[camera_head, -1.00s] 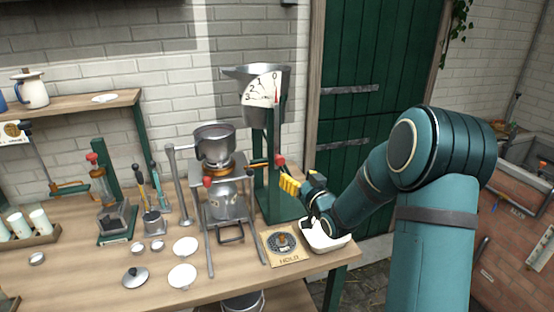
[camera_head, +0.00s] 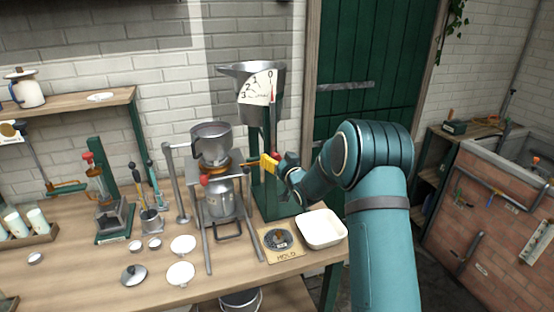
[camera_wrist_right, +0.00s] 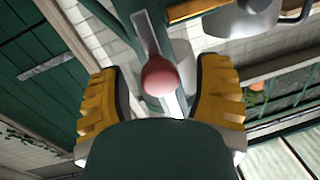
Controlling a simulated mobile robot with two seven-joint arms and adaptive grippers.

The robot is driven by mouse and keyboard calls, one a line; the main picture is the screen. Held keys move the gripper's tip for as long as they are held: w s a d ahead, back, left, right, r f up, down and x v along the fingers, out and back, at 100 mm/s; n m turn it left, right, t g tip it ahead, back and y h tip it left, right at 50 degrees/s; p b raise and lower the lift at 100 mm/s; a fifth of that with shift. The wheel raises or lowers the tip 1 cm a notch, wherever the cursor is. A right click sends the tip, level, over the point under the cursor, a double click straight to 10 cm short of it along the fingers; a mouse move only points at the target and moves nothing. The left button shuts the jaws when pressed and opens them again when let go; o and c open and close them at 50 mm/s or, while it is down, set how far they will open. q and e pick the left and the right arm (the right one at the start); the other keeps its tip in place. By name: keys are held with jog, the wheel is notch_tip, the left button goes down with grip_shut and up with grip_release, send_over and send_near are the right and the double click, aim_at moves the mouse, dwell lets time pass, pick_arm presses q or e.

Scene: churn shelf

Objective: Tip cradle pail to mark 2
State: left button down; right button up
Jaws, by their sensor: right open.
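The cradle pail (camera_head: 280,84) is a grey metal vessel with a spout, high on a green stand (camera_head: 261,192). It looks upright. A white dial (camera_head: 256,89) marked 0 to 3 is in front of it, and the pointer appears to be at 0. A lever with a red knob (camera_head: 275,155) hangs below the dial. My right gripper (camera_head: 264,163) is open beside the knob. In the right wrist view the red knob (camera_wrist_right: 160,77) shows between the spread yellow fingers, and contact cannot be told. My left gripper is not in view.
A small pot (camera_head: 212,145) on a metal frame stands left of the stand. A white tray (camera_head: 322,230) and a round control on a HOLD plate (camera_head: 286,256) lie at the table's right front. Lids and small dishes are further left.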

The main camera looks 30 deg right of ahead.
grip_shut()
jog(key=shift+s+d+n+b, duration=0.15)
jog(key=shift+d+n+b, duration=0.25)
jog(key=shift+d+b, duration=0.3)
jog(key=s+d+r+n+b, duration=0.1)
jog(key=d+r+n, duration=0.2)
jog(key=d+n, duration=0.1)
jog(key=s+d+r+n+g+b, duration=0.1)
jog(key=d+r+n, duration=0.1)
jog(key=d+n, duration=0.2)
jog(key=shift+s+d+r+h+b, duration=0.25)
jog(key=shift+d+r+h+b, duration=0.15)
jog(key=shift+d, duration=0.8)
